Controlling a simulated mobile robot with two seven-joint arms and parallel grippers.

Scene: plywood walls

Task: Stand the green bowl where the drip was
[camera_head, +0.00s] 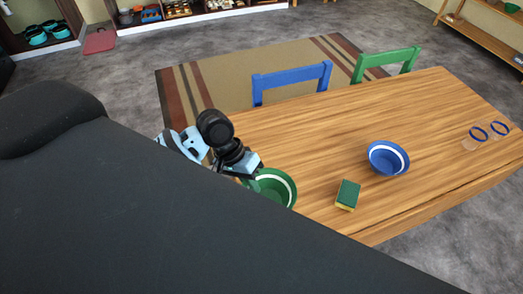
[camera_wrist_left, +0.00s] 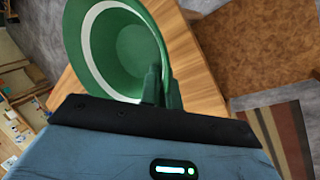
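The green bowl (camera_head: 284,191) with a white band inside is at the near left part of the wooden table, partly hidden by my left gripper and my dark body. My left gripper (camera_head: 250,180) is at the bowl's left side. In the left wrist view the bowl (camera_wrist_left: 135,57) fills the upper left, and the two fingers (camera_wrist_left: 163,90) sit close together on its rim, shut on it. I cannot tell whether the bowl touches the table. No drip shows on the visible tabletop. My right gripper is not in view.
On the table (camera_head: 330,140) are a green and yellow sponge (camera_head: 347,195), a blue bowl (camera_head: 388,158) and two blue-rimmed glasses (camera_head: 478,134). A blue chair (camera_head: 290,77) and a green chair (camera_head: 385,62) stand at the far side. The table's middle is clear.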

